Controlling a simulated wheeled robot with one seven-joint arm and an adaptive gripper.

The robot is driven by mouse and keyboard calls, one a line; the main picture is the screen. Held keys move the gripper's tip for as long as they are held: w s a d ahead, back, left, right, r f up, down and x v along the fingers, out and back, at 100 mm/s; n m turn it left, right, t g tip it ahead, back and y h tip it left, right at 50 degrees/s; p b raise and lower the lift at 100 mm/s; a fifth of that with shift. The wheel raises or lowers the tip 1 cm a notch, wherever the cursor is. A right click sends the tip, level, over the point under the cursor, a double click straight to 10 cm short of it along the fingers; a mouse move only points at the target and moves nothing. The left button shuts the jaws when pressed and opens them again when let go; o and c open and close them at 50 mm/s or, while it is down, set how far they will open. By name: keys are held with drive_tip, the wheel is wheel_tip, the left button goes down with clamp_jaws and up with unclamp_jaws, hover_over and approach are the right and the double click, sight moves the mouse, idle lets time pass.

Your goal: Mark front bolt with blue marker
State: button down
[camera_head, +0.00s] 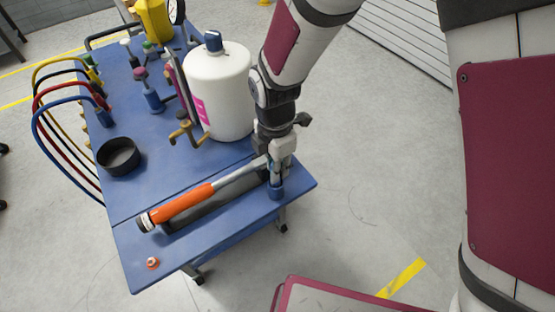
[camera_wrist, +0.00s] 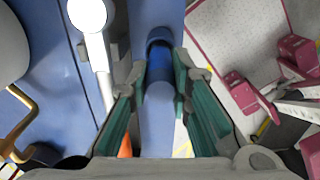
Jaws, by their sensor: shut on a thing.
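The blue marker (camera_head: 277,191) is at the right end of the blue cart, beside the wrench head; it also shows in the wrist view (camera_wrist: 159,62). My gripper (camera_head: 279,178) points down with its fingers around the marker's upper part, one on each side in the wrist view (camera_wrist: 161,80). It is shut on the marker. I cannot tell whether the marker's lower end touches the cart top. A small orange-red bolt (camera_head: 152,263) sits on the cart's front left corner, well apart from my gripper. I cannot tell whether it bears a mark.
A wrench with an orange handle (camera_head: 183,206) lies in a dark cradle (camera_head: 216,205) left of my gripper. A white tank (camera_head: 218,90), brass valve (camera_head: 186,133) and black round cup (camera_head: 118,156) stand behind. Coloured hoses (camera_head: 50,95) loop off the left side. The front left cart top is mostly clear.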

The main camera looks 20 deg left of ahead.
drive_tip(key=shift+r+p, duration=0.75)
drive_tip(key=shift+r, duration=2.55)
